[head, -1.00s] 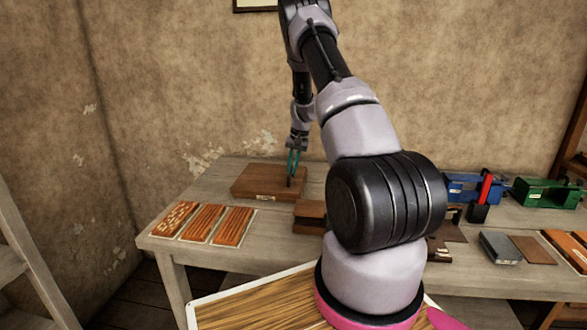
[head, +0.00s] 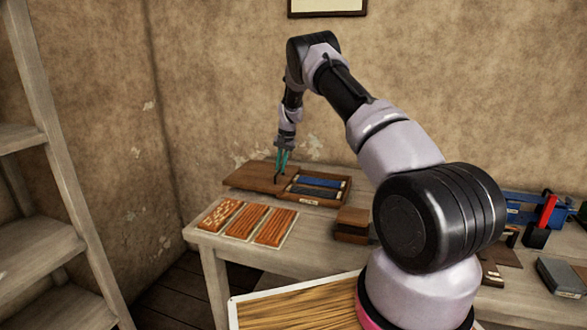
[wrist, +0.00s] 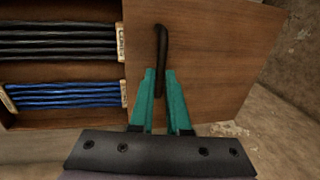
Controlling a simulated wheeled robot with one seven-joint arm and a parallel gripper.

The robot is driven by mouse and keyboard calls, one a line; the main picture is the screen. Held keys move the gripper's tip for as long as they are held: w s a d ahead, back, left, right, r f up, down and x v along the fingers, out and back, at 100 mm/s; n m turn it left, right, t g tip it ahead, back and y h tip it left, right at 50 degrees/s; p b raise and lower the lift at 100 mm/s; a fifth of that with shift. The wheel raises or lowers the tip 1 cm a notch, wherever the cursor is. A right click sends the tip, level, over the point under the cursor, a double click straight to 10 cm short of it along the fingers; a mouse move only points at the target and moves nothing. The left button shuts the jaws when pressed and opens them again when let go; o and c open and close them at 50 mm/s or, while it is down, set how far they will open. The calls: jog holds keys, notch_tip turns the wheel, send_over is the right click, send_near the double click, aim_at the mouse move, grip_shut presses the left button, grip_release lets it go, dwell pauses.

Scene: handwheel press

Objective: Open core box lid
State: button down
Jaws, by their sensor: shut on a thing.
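The core box (head: 327,201) sits on the bench at the back, with blue and dark grey cores showing in its compartments. Its brown wooden lid (head: 246,177) lies off to the left of the box, and the box's inside is uncovered. My gripper (head: 281,157) is over the lid, its teal fingers shut on the lid's dark handle (wrist: 161,45). In the wrist view the box (wrist: 65,118) is to the left of the lid, with blue cores (wrist: 68,96) and dark cores (wrist: 62,41) in separate compartments. The fingertips partly hide the handle.
Three trays of reddish wooden pieces (head: 246,220) lie at the bench's front left. Brown blocks (head: 352,224) stand right of them. Blue and red tools (head: 540,215) are at the right. A ladder-like shelf (head: 50,150) stands at the left.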

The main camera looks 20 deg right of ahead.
jog(key=shift+w+a, duration=0.35)
jog(key=shift+a, duration=0.15)
jog(key=c, duration=0.9)
grip_release()
jog(key=r, duration=0.3)
jog(key=s+d+r, duration=0.1)
jog(key=r, duration=0.6)
jog(key=shift+s+d+r, duration=0.15)
jog(key=shift+d+r, duration=0.15)
jog(key=shift+d, duration=0.1)
